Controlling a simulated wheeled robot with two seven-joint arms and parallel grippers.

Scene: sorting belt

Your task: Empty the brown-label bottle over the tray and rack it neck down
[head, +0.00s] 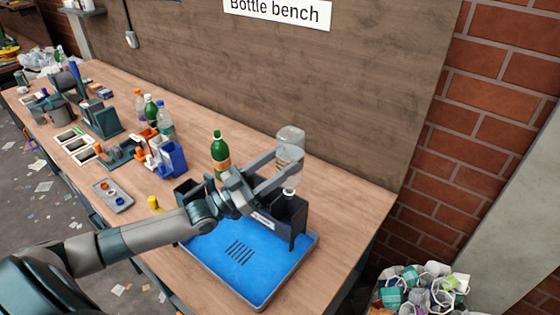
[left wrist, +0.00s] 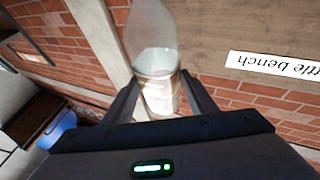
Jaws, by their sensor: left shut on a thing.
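My left gripper (head: 284,166) is shut on a clear bottle (head: 291,136), held upside down with its white cap or neck end pointing down. In the left wrist view the bottle (left wrist: 153,35) sits between the two fingers (left wrist: 158,98). Its label looks pale with some brown, partly hidden by the fingers. The bottle is over the right part of the black rack (head: 290,222); I cannot tell whether its neck is in a slot. A green bottle (head: 217,146) with an orange-brown label stands upright behind the rack's left part. The blue tray (head: 215,262) lies in front. My right gripper is not in view.
Several bottles (head: 165,122) stand farther left, near blue and orange holders (head: 172,158). A small grey tray (head: 112,196) and a yellow-capped item (head: 153,203) are nearer. A bin of crushed containers (head: 422,290) is right of the bench. The wall (head: 330,85) rises close behind.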

